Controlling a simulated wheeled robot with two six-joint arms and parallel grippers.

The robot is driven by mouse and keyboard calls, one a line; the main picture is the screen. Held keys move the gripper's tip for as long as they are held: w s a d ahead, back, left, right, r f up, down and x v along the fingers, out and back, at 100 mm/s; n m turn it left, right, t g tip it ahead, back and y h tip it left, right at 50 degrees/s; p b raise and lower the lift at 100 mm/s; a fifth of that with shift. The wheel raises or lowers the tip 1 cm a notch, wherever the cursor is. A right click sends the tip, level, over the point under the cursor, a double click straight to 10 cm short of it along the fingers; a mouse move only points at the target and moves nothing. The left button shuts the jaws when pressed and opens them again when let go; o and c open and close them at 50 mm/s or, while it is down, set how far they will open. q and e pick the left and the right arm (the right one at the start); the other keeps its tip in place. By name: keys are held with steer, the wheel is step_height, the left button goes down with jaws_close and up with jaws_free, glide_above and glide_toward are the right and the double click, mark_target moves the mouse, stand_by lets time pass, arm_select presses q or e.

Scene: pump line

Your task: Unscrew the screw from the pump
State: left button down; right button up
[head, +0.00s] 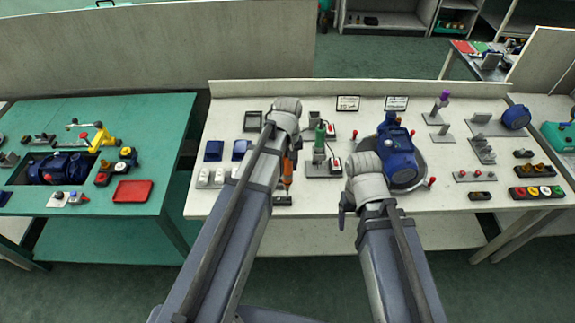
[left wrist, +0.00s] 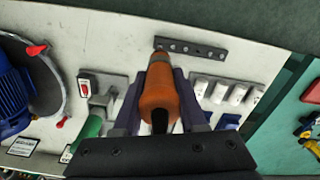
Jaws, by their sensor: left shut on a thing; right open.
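The blue pump (head: 401,163) sits on a round grey plate (head: 418,183) with red knobs at its rim. Its screw is too small to make out. My left gripper (left wrist: 160,92) is shut on an orange-handled screwdriver (left wrist: 160,98), which also shows in the head view (head: 287,168) beside my left arm. The screwdriver points down, its front end near a dark strip with holes (left wrist: 190,48). I cannot tell whether it touches the strip. My right gripper (head: 344,206) hangs open in front of the pump, partly hidden by my right arm.
A green-handled tool (head: 320,137) stands in a grey holder right of my left arm. Blue bins (head: 214,150) and white switches (head: 203,178) lie to the left. Brackets and button boxes (head: 538,192) fill the right side. A green table (head: 150,108) stands at left.

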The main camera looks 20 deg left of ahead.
arm_select(q)
steer(key=shift+f+b, duration=0.25)
steer(key=shift+b, duration=0.05)
steer(key=shift+f, duration=0.3)
steer(key=shift+f+b, duration=0.65)
steer(key=shift+b, duration=0.3)
stand_by(1.2)
steer(key=shift+s+d, duration=0.15)
steer(key=shift+s, duration=0.4)
steer(key=shift+s+d, duration=0.15)
steer(key=shift+s, duration=0.35)
stand_by(0.4)
steer(key=shift+r, duration=0.15)
stand_by(0.4)
steer(key=shift+r+p, duration=1.35)
steer(key=shift+p, duration=0.2)
